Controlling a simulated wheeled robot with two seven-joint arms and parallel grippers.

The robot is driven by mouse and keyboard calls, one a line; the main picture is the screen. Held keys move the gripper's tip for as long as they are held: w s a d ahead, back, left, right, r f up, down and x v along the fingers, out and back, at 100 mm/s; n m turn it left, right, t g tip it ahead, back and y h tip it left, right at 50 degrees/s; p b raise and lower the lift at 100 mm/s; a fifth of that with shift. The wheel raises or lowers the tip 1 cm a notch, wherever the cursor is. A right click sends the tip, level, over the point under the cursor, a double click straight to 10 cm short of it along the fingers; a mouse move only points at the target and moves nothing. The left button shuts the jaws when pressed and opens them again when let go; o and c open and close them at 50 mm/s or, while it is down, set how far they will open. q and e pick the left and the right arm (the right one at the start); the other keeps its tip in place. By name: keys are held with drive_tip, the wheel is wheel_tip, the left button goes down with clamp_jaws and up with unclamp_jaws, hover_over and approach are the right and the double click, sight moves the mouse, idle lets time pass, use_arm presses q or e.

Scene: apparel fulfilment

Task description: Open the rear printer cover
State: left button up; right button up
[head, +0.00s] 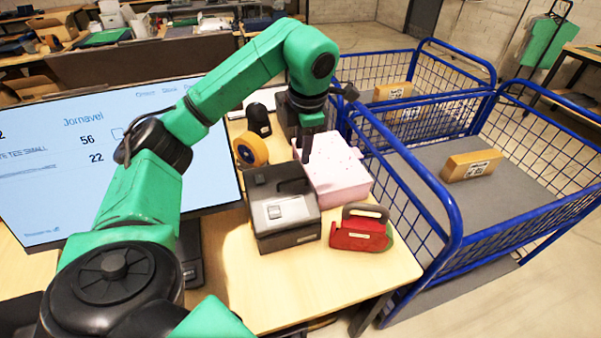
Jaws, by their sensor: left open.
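A black box-shaped printer (284,222) stands on the light wooden table, with a grey panel and label slot on its top. I cannot make out a separate rear cover; its far side is partly behind my gripper. My left arm reaches over from the left, and my left gripper (304,158) points down just beyond the printer's far right corner, in front of a pink box. Its jaws are open and nothing shows between them. I cannot tell if a fingertip touches the printer. My right gripper is not in view.
The pink box (340,174) stands close behind the printer. A red tape dispenser (360,236) is to its right, and an orange tape roll (251,150) and a black device (259,120) are behind. A monitor (60,150) stands left.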

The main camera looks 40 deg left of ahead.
use_arm(q)
hover_over(299, 178)
drive_tip(key=s+d, duration=0.1)
drive_tip(key=s+d+x, duration=0.1)
drive_tip(key=x, duration=0.7)
drive_tip(key=p+x, duration=0.1)
drive_tip(key=x, duration=0.1)
drive_tip(key=shift+w+f, duration=0.15)
drive_tip(key=shift+w, duration=0.2)
drive_tip(key=shift+f, duration=0.2)
drive_tip(key=shift+d, duration=0.1)
drive_tip(key=shift+f, duration=0.1)
clamp_jaws()
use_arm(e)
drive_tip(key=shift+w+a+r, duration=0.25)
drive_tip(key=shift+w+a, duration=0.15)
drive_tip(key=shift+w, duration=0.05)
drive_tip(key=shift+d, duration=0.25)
